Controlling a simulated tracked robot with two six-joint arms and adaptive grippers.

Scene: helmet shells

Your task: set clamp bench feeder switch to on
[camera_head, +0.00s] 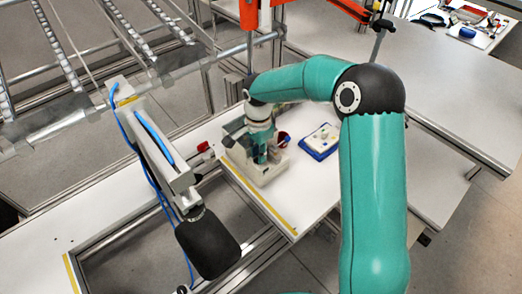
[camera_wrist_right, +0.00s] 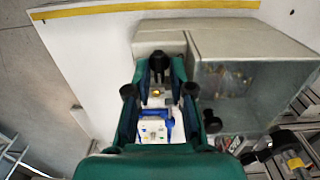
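The pale box I take for the clamp bench feeder (camera_head: 270,176) stands on the white bench behind a yellow strip. In the right wrist view, the feeder (camera_wrist_right: 170,36) has a grey see-through cover on its right side. My right gripper (camera_head: 262,157) is at the feeder, pointing down. In the right wrist view, the right gripper's (camera_wrist_right: 159,66) dark fingertips look closed together, with nothing clearly held. A small brass-coloured part (camera_wrist_right: 156,93), possibly the switch, shows between the finger links. Its setting cannot be read, and contact is unclear. My left gripper is not in view.
A blue tray (camera_head: 306,149) with a white part lies right of the feeder, with a dark red cup (camera_head: 283,138) nearby. A beam with a black rounded end (camera_head: 208,246) and blue cables stands to the left. Roller rails (camera_head: 62,45) are behind it.

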